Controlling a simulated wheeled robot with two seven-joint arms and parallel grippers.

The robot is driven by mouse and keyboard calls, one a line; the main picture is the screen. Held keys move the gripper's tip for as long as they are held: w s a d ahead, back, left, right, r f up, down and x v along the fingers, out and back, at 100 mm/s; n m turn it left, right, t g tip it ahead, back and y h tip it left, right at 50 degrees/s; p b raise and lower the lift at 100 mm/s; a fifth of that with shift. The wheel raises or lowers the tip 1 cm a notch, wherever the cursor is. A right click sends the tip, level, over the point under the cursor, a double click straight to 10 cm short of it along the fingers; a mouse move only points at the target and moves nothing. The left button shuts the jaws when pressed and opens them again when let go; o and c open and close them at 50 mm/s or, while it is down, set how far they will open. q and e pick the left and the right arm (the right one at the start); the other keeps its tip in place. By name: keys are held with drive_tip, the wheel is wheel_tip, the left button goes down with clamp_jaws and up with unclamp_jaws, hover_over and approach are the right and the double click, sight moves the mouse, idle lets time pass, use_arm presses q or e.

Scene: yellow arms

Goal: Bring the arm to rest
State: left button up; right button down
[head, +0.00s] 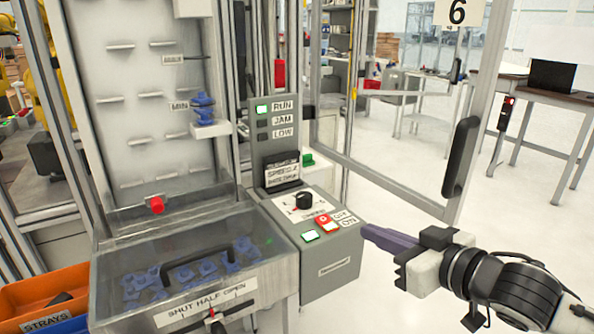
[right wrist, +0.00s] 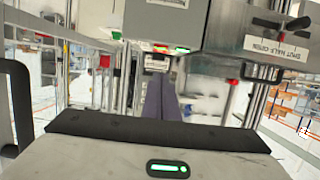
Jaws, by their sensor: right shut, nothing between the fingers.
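My right gripper (head: 372,234) comes in from the lower right in the head view, its long purple-grey fingers together and empty. The fingertips are at the right side of the grey control box (head: 332,270), close to its red and green buttons. I cannot tell whether they touch the box. The shut fingers also show in the right wrist view (right wrist: 169,98), pointing away below the box. My left gripper is not in view.
The control panel (head: 282,125) has a green RUN lamp lit and a black knob (head: 304,200) below. A clear-lidded bin (head: 190,270) holds several blue parts. An orange bin (head: 45,287) stands lower left. A framed door with a black handle (head: 461,157) is behind my right arm. Open floor lies right.

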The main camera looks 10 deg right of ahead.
drive_tip(key=s+a+f+m+g+h, duration=0.1)
drive_tip(key=s+f, duration=0.2)
drive_tip(key=f, duration=0.7)
drive_tip(key=s+a+f+g, duration=0.1)
drive_tip(key=s+a+f, duration=0.1)
drive_tip(key=f, duration=0.7)
drive_tip(key=s+a+f+m+g+h, duration=0.1)
drive_tip(key=s+a+f+g, duration=0.2)
drive_tip(key=s+f, duration=1.5)
drive_tip(key=shift+a+f+h, duration=0.15)
drive_tip(key=shift+f+h, duration=0.25)
drive_tip(key=shift+f, duration=0.2)
